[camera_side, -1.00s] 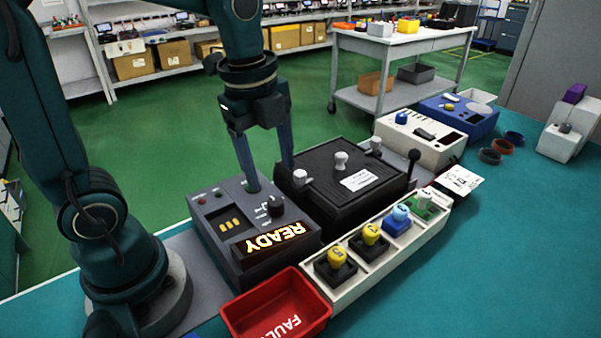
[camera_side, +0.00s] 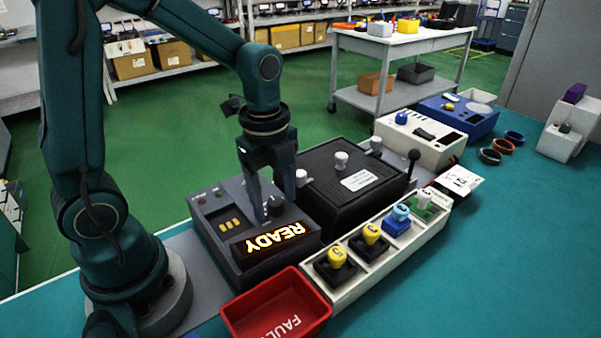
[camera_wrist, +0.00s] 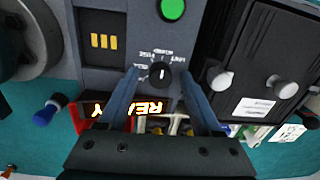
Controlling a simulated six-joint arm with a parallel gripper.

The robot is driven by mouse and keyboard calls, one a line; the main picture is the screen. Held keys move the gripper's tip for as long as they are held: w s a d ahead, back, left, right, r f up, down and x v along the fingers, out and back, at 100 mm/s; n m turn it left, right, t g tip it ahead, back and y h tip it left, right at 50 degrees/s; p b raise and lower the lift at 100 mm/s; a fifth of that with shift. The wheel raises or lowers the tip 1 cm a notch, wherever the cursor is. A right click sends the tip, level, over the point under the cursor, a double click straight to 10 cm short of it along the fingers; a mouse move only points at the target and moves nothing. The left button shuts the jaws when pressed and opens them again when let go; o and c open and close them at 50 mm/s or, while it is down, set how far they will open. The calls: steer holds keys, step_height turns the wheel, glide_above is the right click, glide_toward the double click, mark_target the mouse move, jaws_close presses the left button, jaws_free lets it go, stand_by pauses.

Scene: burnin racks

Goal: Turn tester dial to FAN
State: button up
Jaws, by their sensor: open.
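The tester (camera_side: 226,232) is a grey box on the bench with a lit READY display (camera_side: 268,242). Its black dial (camera_side: 275,206) stands on the top face, and it also shows in the wrist view (camera_wrist: 160,74) with a white pointer mark and small labels around it. The labels are too small to read surely. My gripper (camera_side: 278,212) is open, with its fingers down over the tester around the dial. In the wrist view its fingers (camera_wrist: 162,75) stand on either side of the dial, with gaps between.
A black box with white knobs (camera_side: 350,183) stands right beside the tester. In front are a red FAULT bin (camera_side: 275,305) and a white rack (camera_side: 345,282) with yellow, blue and white-topped pieces. A cream device (camera_side: 420,140) and a blue device (camera_side: 458,115) stand farther back.

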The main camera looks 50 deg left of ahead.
jaws_close()
steer(key=shift+n, duration=0.4)
steer(key=n, duration=0.4)
steer(key=shift+n, duration=0.4)
steer(key=n, duration=0.6)
steer(key=shift+y, duration=0.3)
steer(key=n, duration=0.6)
steer(key=shift+n+g, duration=0.3)
steer(key=shift+n, duration=0.1)
steer(key=n, duration=0.5)
steer(key=shift+w, duration=0.1)
steer(key=shift+n, duration=0.4)
jaws_free()
